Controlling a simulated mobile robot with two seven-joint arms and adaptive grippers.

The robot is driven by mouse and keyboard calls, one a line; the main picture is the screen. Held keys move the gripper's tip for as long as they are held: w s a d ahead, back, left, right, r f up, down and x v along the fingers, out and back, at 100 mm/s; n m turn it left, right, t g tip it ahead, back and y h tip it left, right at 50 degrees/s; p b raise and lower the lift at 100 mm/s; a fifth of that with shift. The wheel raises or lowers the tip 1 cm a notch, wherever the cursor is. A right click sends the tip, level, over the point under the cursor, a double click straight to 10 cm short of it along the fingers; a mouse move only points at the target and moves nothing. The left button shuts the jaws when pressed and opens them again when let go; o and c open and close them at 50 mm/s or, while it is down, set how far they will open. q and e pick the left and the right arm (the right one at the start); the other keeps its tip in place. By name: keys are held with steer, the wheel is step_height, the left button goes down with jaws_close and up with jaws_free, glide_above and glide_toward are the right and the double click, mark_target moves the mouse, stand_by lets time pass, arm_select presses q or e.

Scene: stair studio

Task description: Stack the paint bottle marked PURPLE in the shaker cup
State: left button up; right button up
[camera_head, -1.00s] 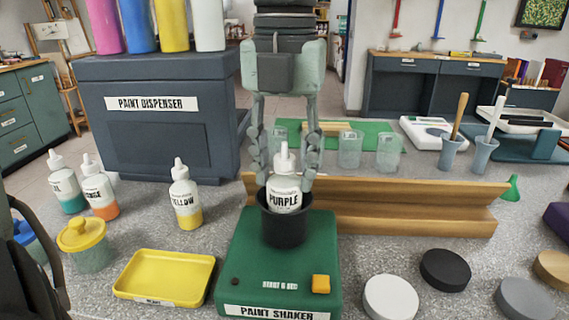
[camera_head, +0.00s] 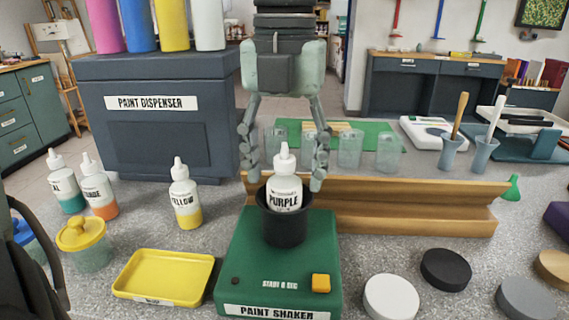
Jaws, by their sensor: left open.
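The white paint bottle marked PURPLE (camera_head: 285,190) stands upright inside the black shaker cup (camera_head: 285,226), its lower part hidden by the cup wall. The cup sits on the green paint shaker (camera_head: 245,262). My left gripper (camera_head: 284,180) comes down from above and is open. Its fingers are spread to both sides of the bottle's upper part, with a visible gap on each side. My right gripper does not show clearly; only a dark arm part appears at the left edge.
The YELLOW bottle (camera_head: 185,194), an orange bottle (camera_head: 98,188) and another bottle (camera_head: 66,184) stand at left. A yellow tray (camera_head: 163,277) lies front left. A wooden ledge (camera_head: 420,206) runs behind the shaker. Round lids (camera_head: 391,297) lie front right.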

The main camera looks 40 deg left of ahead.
arm_select(q)
steer(key=shift+r+p, duration=0.4)
steer(key=shift+r, duration=0.05)
step_height(320, 180, up, 12)
steer(key=shift+f, duration=0.1)
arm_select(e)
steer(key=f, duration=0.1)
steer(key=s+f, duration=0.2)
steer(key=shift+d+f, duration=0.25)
